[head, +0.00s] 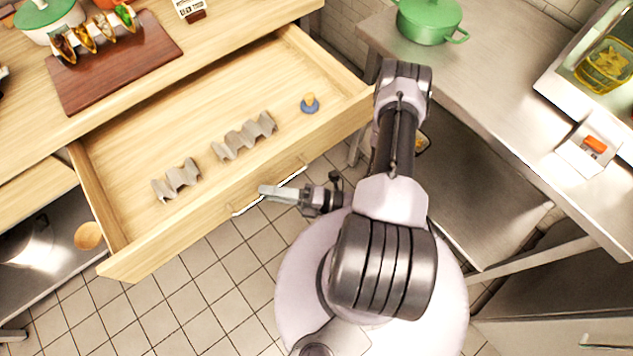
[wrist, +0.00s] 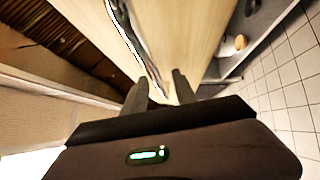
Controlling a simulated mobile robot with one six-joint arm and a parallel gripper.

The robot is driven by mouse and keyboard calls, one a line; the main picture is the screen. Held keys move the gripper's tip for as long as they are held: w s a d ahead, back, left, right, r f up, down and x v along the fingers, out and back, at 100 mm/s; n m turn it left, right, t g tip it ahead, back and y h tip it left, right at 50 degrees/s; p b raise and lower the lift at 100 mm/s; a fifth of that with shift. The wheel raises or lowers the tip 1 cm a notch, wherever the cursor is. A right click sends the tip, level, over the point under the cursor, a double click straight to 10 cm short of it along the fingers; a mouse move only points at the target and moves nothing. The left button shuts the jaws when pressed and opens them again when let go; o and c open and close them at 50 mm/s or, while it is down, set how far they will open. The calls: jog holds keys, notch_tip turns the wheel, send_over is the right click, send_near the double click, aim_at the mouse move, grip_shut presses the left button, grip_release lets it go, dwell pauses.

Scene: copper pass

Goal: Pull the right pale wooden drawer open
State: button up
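The right pale wooden drawer (head: 170,130) stands pulled well out from the counter in the head view. Its front carries a thin metal bar handle (head: 243,209). My gripper (head: 264,190) is at the handle's middle, outside the drawer front. In the wrist view the handle (wrist: 128,38) runs down toward the space between my two fingers (wrist: 160,90). The fingers are apart, one on each side of it, with a gap showing; contact with the bar is not clear. Two wavy grey holders (head: 245,136) and a blue-based wooden-knobbed piece (head: 310,104) lie inside the drawer.
The wooden counter (head: 230,25) carries a dark board (head: 110,70) with filled tacos. A steel table (head: 480,75) with a green pot (head: 428,20) stands at right. A lower shelf (head: 50,255) is at left. Tiled floor (head: 180,310) is clear before the drawer.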

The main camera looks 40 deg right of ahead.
jog(key=p+v, duration=0.2)
jog(key=v, duration=1.4)
jog(key=shift+s+d, duration=0.2)
jog(key=shift+s, duration=0.1)
jog(key=w+r+n+g+h, duration=0.2)
jog(key=w+r+n+g, duration=0.1)
jog(key=r+n+g, duration=0.55)
jog(key=w+r+n+g+h, duration=0.2)
jog(key=w+r+n+g, duration=0.3)
jog(key=r+n, duration=0.6)
jog(key=s+a+r+n+t+h, duration=0.3)
jog(key=a+r+n+t+h, duration=0.2)
jog(key=a+r+n, duration=1)
notch_tip(320, 180, up, 3)
jog(key=n+h, duration=0.3)
jog(key=n, duration=0.1)
jog(key=shift+s+n+t, duration=0.15)
jog(key=shift+n+t, duration=0.2)
